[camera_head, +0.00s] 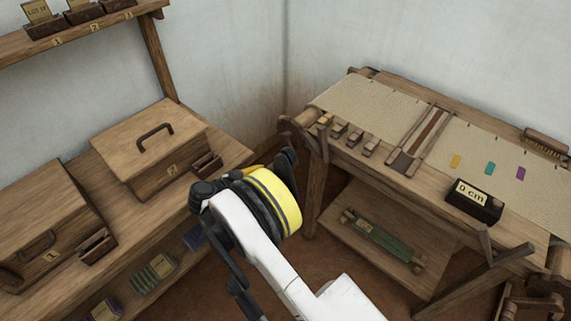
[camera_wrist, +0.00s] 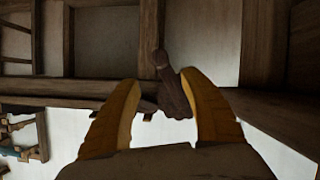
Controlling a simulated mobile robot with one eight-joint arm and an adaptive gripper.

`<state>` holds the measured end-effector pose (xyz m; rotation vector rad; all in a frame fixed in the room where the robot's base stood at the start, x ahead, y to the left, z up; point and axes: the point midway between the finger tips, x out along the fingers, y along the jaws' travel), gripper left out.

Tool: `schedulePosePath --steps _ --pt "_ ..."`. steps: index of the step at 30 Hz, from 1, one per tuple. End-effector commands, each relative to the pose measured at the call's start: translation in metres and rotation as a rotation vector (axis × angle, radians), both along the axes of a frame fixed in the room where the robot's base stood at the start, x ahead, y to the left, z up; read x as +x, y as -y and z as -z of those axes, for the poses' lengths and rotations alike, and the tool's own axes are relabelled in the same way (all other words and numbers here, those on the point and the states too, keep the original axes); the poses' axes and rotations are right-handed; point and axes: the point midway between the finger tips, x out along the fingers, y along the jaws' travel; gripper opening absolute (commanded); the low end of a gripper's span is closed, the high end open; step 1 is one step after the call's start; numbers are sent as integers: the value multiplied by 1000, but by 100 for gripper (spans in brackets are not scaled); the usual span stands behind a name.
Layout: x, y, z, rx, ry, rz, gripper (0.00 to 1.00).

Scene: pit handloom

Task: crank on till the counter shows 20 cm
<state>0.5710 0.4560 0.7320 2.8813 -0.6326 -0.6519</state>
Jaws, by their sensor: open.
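The counter (camera_head: 473,200) is a dark box on the front right of the loom, and its label reads 0 cm. A dark wooden crank-like part (camera_head: 292,130) sits at the loom's left end. In the wrist view, a wooden handle with a rounded end (camera_wrist: 172,86) shows beyond and between the yellow fingertips of my gripper (camera_wrist: 160,83). My gripper is open and appears empty; I cannot tell whether a finger touches the handle. In the head view my wrist hides most of the fingers, left of the loom's end.
The loom (camera_head: 400,100) carries cloth and several small wooden blocks. A green roll (camera_head: 383,240) lies on its lower shelf. Lidded boxes (camera_head: 150,145) stand on the left bench (camera_head: 225,155), below a wall shelf (camera_head: 85,38). A narrow floor gap separates bench and loom.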

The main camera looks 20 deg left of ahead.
Motion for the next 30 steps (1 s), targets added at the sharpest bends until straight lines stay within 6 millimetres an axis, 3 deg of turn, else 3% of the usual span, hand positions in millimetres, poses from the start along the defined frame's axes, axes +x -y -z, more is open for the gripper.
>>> schedulePosePath --steps 5,19,30 --pt "4 2 13 3 17 2 52" --pt "74 37 45 4 14 2 52" --pt "85 43 47 3 14 0 52"
